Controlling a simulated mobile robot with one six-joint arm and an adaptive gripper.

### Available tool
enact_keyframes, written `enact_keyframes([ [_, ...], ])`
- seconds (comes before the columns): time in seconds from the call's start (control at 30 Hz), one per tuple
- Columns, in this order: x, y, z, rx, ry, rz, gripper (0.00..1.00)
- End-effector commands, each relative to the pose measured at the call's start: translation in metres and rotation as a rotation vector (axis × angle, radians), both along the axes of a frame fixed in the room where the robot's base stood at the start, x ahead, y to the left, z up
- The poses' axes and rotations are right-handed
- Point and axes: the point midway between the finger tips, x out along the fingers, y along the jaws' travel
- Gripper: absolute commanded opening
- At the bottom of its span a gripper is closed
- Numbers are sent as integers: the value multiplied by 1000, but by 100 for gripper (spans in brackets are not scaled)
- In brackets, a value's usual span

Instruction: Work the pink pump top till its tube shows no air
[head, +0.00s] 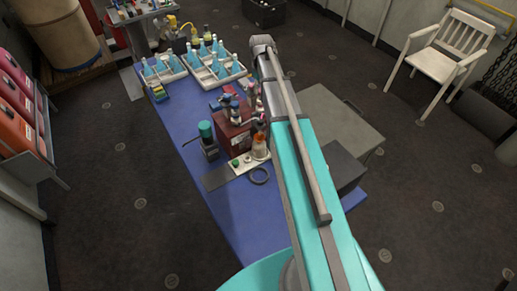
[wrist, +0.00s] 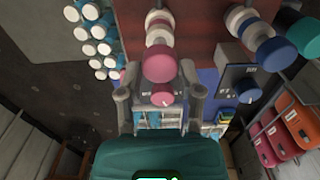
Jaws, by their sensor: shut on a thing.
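In the wrist view the pink pump top (wrist: 160,62) sits between the two grey fingertips of my gripper (wrist: 160,75), which are closed in on its sides. White and pink rings of the same pump show beyond it, against a dark red block (wrist: 190,30). A smaller pink disc (wrist: 163,95) with a pale mark shows between the fingers. In the head view the dark red block (head: 232,133) stands on the blue table, and my arm hides most of the gripper. I cannot make out the tube or any air in it.
A second pump with a blue top (wrist: 259,29) and a teal knob (wrist: 305,38) stand close to the right in the wrist view.

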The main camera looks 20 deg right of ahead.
Motion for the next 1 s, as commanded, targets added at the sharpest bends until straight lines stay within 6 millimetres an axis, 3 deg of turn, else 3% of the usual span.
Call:
enact_keyframes([
  [0.87,0,0,-10,0,0,0,17],
  [0.9,0,0,-10,0,0,0,55],
  [1.0,0,0,-10,0,0,0,73],
])
